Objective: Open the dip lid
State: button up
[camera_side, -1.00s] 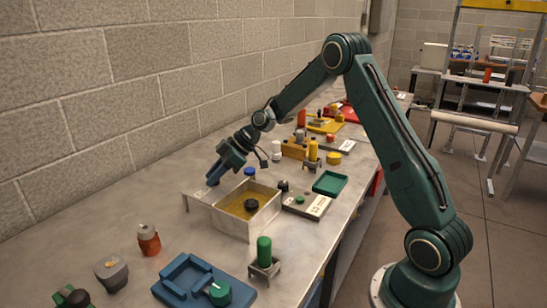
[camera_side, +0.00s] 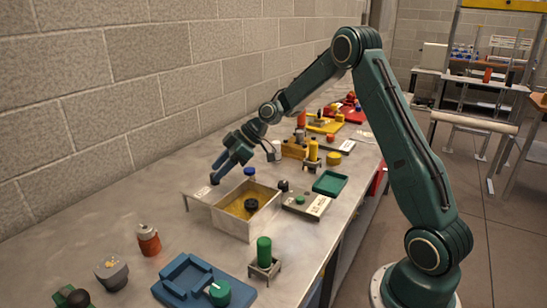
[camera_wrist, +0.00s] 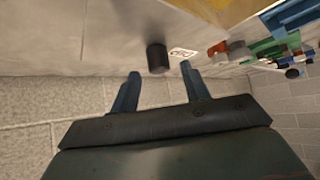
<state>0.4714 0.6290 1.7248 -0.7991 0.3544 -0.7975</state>
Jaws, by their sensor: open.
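An open pale box (camera_side: 234,222) with a yellowish inside stands on the bench, a black round piece (camera_side: 251,204) within it. A pale flat panel (camera_side: 198,195), apparently the dip lid, extends from the box's left side, clear of its opening. My gripper (camera_side: 214,178) is above this panel. In the wrist view my gripper (camera_wrist: 160,71) is open, and a dark cylindrical knob (camera_wrist: 157,58) shows just beyond and between the fingertips. I cannot tell whether they touch it. A printed label (camera_wrist: 182,53) lies beside the knob.
A block wall (camera_side: 100,95) runs behind the bench. A blue cap (camera_side: 250,172) is near the box's back. A grey unit (camera_side: 308,206) stands right of the box, a blue tray (camera_side: 190,285) in front. Bare bench (camera_side: 80,215) lies to the left.

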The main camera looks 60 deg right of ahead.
jog(key=v, duration=1.1)
jog(key=shift+r, duration=0.1)
jog(key=s+a+r+m+g+h, duration=0.1)
jog(key=s+a+r+m+h, duration=0.45)
jog(key=s+a, duration=0.7)
jog(key=s+m, duration=0.3)
jog(key=s, duration=1.5)
jog(key=shift+a+h, duration=0.2)
jog(key=shift+h, duration=0.25)
